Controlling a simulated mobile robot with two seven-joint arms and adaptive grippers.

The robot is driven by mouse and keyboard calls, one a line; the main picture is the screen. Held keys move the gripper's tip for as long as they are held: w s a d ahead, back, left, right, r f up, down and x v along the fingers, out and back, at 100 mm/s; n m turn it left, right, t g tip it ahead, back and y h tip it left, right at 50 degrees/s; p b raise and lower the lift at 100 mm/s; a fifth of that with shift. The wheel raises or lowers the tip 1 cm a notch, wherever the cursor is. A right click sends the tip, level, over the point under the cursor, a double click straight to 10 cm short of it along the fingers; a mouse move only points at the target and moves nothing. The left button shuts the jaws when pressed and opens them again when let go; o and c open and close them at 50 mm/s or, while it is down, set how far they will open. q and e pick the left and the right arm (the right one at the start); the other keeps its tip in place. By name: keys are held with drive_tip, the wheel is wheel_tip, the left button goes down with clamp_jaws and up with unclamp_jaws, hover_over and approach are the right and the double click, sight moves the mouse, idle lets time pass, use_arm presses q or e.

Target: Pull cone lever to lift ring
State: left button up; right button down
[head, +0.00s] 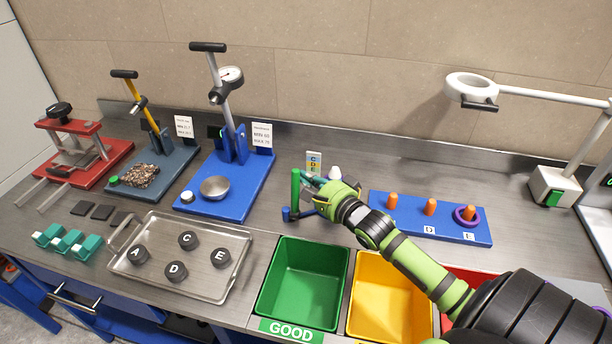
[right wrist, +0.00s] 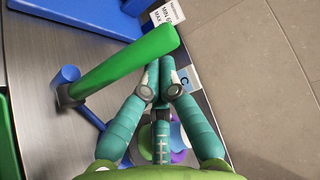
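The green lever (head: 296,188) stands upright on a blue arm (head: 291,214) of the cone device, left of my right gripper in the head view. In the right wrist view the lever (right wrist: 125,62) crosses beyond the fingertips. My right gripper (head: 312,180) has its teal fingers drawn together, with nothing seen between the tips (right wrist: 161,72). The tips are at or very near the lever; contact is unclear. The white cone tip (head: 335,172) shows behind the gripper. Purple and other coloured rings (right wrist: 178,140) are partly hidden by the fingers. My left gripper is not in view.
A green bin (head: 300,318) and a yellow bin (head: 390,325) lie in front of the device. A blue peg board (head: 400,222) with orange pegs and a purple ring is at right. A blue press (head: 250,195) and a metal tray (head: 205,287) are at left.

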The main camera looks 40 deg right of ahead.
sight(293, 183)
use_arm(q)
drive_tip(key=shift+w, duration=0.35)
use_arm(e)
drive_tip(key=shift+w, duration=0.25)
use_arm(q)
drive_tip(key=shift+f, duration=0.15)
use_arm(e)
drive_tip(key=shift+s+a+n+t, duration=0.3)
drive_tip(key=shift+a, duration=0.05)
drive_tip(key=s+a+n+t+b, duration=0.2)
drive_tip(key=n+b, duration=0.1)
drive_tip(key=shift+s+a+f, duration=0.1)
drive_tip(key=shift+s+a, duration=0.05)
drive_tip(key=shift+a, duration=0.2)
use_arm(q)
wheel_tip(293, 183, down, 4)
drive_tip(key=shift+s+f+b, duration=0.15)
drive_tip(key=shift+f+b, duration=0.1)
drive_tip(key=shift+b, duration=0.7)
use_arm(e)
drive_tip(key=s+a+n+t, duration=0.1)
drive_tip(key=s+a+f+n+y, duration=0.1)
drive_tip(key=s+a+n, duration=0.1)
drive_tip(key=shift+a+f+t+y, duration=0.2)
drive_tip(key=shift+a+t+y, duration=0.1)
drive_tip(key=shift+t, duration=0.1)
drive_tip(key=shift+s+f, duration=0.1)
drive_tip(key=shift+f, duration=0.1)
